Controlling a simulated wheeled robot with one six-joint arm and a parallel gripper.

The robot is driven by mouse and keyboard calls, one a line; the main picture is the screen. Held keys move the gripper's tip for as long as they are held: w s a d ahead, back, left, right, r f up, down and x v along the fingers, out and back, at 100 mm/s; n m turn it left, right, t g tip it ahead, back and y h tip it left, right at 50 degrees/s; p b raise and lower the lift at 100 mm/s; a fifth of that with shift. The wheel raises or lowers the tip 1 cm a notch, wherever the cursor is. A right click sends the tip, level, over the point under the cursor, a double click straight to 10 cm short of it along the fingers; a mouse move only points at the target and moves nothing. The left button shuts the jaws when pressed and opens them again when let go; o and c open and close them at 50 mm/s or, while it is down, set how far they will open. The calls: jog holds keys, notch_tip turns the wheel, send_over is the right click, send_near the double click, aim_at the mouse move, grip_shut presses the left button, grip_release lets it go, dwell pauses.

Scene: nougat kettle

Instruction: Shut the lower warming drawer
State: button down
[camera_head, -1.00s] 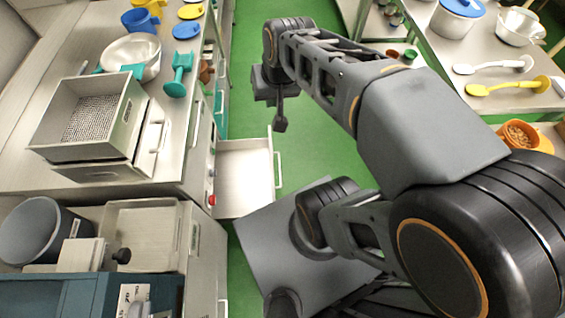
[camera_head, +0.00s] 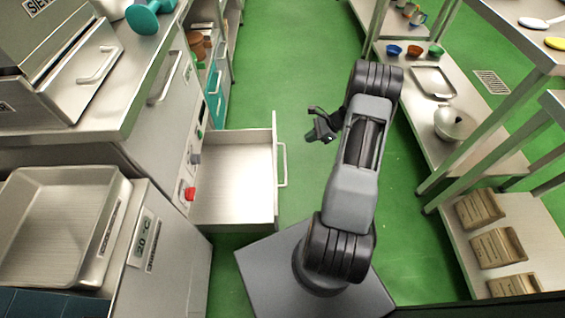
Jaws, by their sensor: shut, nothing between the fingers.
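The lower warming drawer (camera_head: 235,165) stands pulled out from the steel counter unit at the left. Its inside is bare metal and looks empty. Its front panel (camera_head: 275,165) carries a bar handle (camera_head: 283,165) facing right, toward the aisle. My gripper (camera_head: 312,124) is shut and empty. It hangs over the green floor to the right of the drawer front, a short way apart from the handle. My arm rises from the base at the bottom of the view.
A red knob (camera_head: 189,194) and a grey knob (camera_head: 195,159) sit on the unit beside the drawer. Teal drawers (camera_head: 215,92) are farther back. The green aisle (camera_head: 285,60) is clear.

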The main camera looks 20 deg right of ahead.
jog(key=shift+m+t, duration=0.3)
jog(key=shift+m, duration=0.2)
jog(key=b+x, duration=0.1)
jog(key=x, duration=0.3)
jog(key=b+x, duration=0.2)
jog(key=x, duration=0.3)
jog(key=b+x, duration=0.1)
jog(key=x, duration=0.3)
jog(key=shift+s+d+f+b, duration=0.15)
jog(key=shift+d+f+b, duration=0.05)
jog(key=shift+f+b, duration=0.25)
jog(key=shift+w+a, duration=0.35)
jog(key=shift+a, duration=0.4)
jog(key=shift+a, duration=0.1)
